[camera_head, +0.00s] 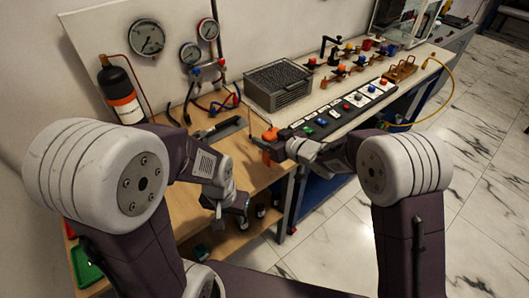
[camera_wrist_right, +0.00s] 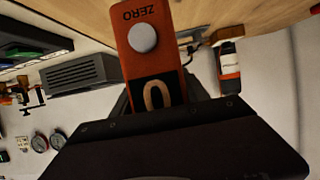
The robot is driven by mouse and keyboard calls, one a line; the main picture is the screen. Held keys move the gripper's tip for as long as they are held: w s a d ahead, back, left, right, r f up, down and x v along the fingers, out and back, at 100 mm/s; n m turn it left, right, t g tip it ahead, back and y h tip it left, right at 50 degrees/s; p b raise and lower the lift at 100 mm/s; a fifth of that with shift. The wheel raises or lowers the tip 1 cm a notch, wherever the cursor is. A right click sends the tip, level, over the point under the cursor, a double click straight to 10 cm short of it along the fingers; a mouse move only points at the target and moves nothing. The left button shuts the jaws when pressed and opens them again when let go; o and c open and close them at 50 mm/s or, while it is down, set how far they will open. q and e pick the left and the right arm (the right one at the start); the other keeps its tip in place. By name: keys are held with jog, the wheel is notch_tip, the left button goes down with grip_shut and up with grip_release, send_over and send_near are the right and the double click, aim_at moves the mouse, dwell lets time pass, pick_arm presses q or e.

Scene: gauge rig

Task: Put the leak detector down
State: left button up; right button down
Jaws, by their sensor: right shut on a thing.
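In the head view the detector (camera_head: 270,136) shows as small orange parts at the front edge of the wooden bench, mostly hidden by the gripper. Whether it touches the bench cannot be told. My left gripper (camera_head: 236,204) is lower, pointing down near the bench's front edge; its fingers are too small and dark to tell open or shut.
The wooden bench (camera_head: 185,205) has bare room left of the detector. A dark tool tray (camera_head: 216,131) lies behind it. A grey vented box (camera_head: 279,86) and a strip of coloured buttons (camera_head: 322,121) stand to the right. A black-and-orange cylinder (camera_head: 121,95) stands at the back left.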

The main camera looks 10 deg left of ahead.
jog(key=shift+s+a+f, duration=0.15)
jog(key=shift+s+a, duration=0.05)
jog(key=shift+s, duration=0.05)
notch_tip(320, 180, down, 3)
jog(key=shift+f+b, duration=0.2)
jog(key=shift+b, duration=0.15)
jog(key=shift+w+f, duration=0.1)
jog(key=shift+f, duration=0.2)
jog(key=shift+f, duration=0.2)
jog(key=c, duration=0.6)
grip_release()
